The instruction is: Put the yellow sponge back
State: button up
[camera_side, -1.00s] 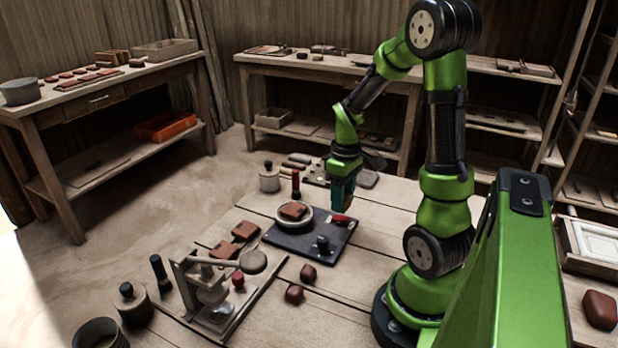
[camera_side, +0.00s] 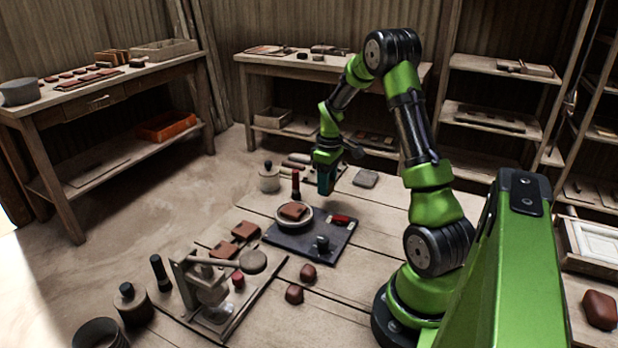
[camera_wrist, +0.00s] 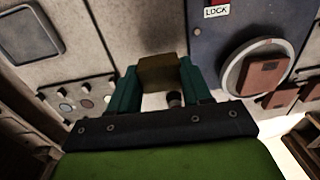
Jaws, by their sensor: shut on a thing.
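My gripper (camera_side: 326,188) is over the far part of the work table, just behind the dark mat, pointing down. In the wrist view its two teal fingers (camera_wrist: 160,88) are shut on a dull yellow-brown block, the yellow sponge (camera_wrist: 163,70). The sponge sits between the fingertips and looks clear of the table. In the side view I cannot make out the sponge at the gripper.
The dark mat (camera_side: 290,248) carries a round dish (camera_side: 281,218) with a brown tile, a red item and a small dark knob. A red-and-black tool (camera_side: 295,184) stands close left of my gripper. A grey pad (camera_side: 366,178) lies to the right. The press (camera_side: 208,290) stands in front.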

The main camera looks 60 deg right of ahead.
jog(key=shift+w+d, duration=0.2)
jog(key=shift+w, duration=0.05)
jog(key=shift+w+d+f, duration=0.1)
jog(key=shift+d+f, duration=0.05)
jog(key=shift+f, duration=1.65)
jog(key=o, duration=1)
jog(key=shift+f, duration=0.15)
